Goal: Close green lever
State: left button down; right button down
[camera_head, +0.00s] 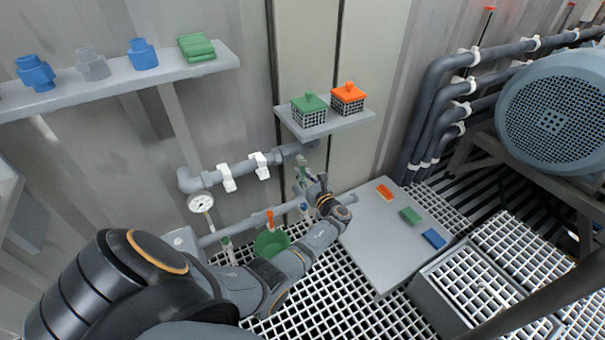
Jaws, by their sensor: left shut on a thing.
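My left gripper (309,186) reaches up to the grey pipework on the wall, small in the head view. It is shut on a small pale green part, which looks like the green lever (302,165), just below the upper pipe. The gripper and wrist hide much of the lever and its valve, so its exact angle cannot be told. An orange lever (270,218) stands upright on the lower pipe to the left of the gripper. My right gripper is not in view.
A pressure gauge (201,203) hangs left of the gripper. A green bucket (270,243) sits below the lower pipe. A small shelf (335,124) with green- and orange-lidded baskets juts out above. A grey table (378,262) with coloured blocks stands to the right.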

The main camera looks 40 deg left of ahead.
pick_arm(q)
jog(key=shift+s+d+f, duration=0.2)
jog(key=shift+f, duration=0.3)
jog(key=c, duration=1.5)
grip_release()
jog(key=shift+r, duration=0.1)
jog(key=shift+o, duration=0.8)
jog(key=shift+w+r, duration=0.1)
jog(key=shift+r, duration=0.1)
jog(key=v, duration=0.7)
jog(key=shift+d, duration=0.2)
